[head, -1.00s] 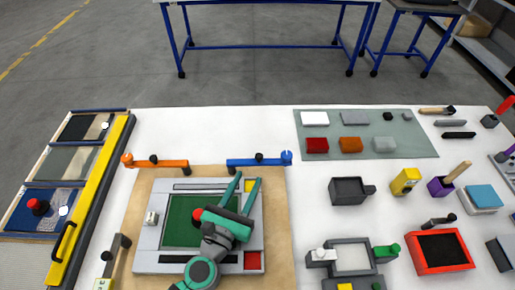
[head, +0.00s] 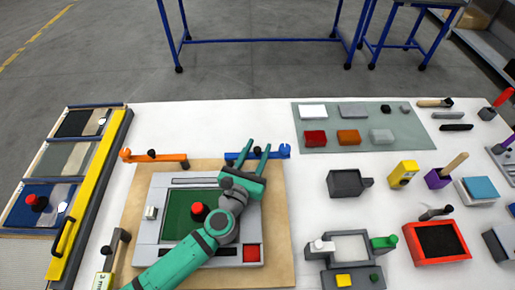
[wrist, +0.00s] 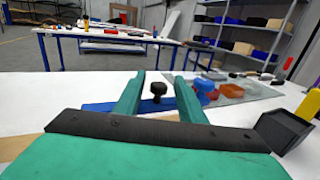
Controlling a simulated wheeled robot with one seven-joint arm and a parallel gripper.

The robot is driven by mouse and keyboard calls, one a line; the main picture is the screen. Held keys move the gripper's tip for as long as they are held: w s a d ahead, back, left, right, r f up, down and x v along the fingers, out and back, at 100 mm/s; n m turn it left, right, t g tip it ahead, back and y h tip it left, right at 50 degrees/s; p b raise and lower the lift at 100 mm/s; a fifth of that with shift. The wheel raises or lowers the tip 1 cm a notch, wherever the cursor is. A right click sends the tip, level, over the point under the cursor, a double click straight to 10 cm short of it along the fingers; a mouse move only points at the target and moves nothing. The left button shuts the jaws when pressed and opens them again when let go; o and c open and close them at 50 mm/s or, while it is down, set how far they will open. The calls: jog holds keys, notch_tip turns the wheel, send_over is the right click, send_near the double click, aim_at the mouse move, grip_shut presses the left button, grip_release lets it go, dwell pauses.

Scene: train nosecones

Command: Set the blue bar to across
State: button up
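The blue bar (head: 276,152) lies along the far edge of the wooden board, running left to right, with an upright blue end at its right. In the wrist view the blue bar (wrist: 98,106) crosses behind my fingers, and its black knob (wrist: 158,90) stands upright between them. My gripper (head: 255,148) is open and empty, its two fingers pointing away over the bar, one on each side of the knob in the picture. It also shows in the wrist view (wrist: 157,80). I cannot tell whether the fingers touch the bar or knob. My fingers hide part of the bar.
An orange bar (head: 165,158) with a black knob lies to the left. A grey panel (head: 160,180) with a green screen and red button (head: 199,210) sits under my arm. A grey-green mat (head: 365,146) with several blocks lies right of the blue bar.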

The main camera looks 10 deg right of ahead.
jog(key=shift+w+d, duration=0.1)
jog(key=shift+w, duration=0.15)
grip_shut()
jog(key=shift+s+m+g+h, duration=0.65)
jog(key=shift+m+g+h, duration=0.15)
jog(key=shift+h, duration=0.2)
grip_release()
jog(key=shift+a, duration=0.2)
